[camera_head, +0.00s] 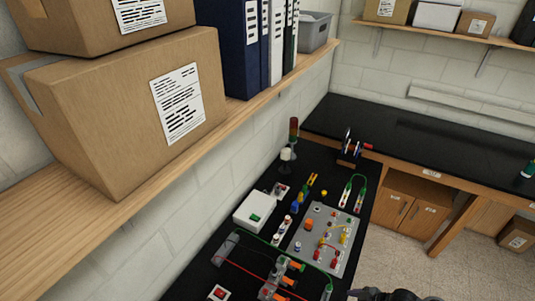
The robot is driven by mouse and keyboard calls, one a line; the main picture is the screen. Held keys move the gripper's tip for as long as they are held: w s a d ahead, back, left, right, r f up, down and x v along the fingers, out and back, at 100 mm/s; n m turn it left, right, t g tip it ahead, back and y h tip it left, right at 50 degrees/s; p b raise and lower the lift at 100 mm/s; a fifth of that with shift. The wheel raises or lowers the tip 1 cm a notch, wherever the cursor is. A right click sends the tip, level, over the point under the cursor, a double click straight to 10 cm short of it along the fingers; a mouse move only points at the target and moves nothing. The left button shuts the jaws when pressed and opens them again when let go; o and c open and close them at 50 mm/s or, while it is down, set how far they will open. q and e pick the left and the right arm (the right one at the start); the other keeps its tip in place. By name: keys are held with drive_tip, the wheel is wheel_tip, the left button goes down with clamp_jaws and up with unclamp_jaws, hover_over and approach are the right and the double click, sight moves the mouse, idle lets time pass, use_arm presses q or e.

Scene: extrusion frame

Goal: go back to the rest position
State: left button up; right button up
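A small dark part of what looks like my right gripper (362,294) shows at the bottom edge, right of the black bench top. Most of it is cut off by the frame, so I cannot tell whether its fingers are open or shut, or whether it holds anything. My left gripper is not in view. A grey board (322,243) with red, yellow and orange parts and leads lies on the bench, up and left of the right gripper.
The black bench (215,258) carries a white box (252,211), a red-topped signal lamp (294,127) and green and red wires. A wooden shelf (130,200) with cardboard boxes (130,110) and binders (245,50) juts out at left. Open floor (450,280) lies at right.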

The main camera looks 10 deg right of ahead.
drive_tip(key=s+a+f+g+h, duration=0.15)
drive_tip(key=s+a+f, duration=0.25)
drive_tip(key=s+a, duration=0.65)
drive_tip(key=s+a+r+m+t+h, duration=0.1)
drive_tip(key=a+r, duration=0.2)
drive_tip(key=r, duration=0.3)
drive_tip(key=s+a+r+m+h, duration=0.1)
drive_tip(key=a+r+h, duration=0.15)
drive_tip(key=r, duration=0.45)
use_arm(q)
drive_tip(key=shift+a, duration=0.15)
use_arm(e)
wheel_tip(320, 180, up, 10)
drive_tip(key=s+d+m+g, duration=0.1)
drive_tip(key=s+m, duration=0.1)
drive_tip(key=m, duration=0.3)
drive_tip(key=shift+s+f, duration=0.2)
drive_tip(key=shift+s, duration=0.05)
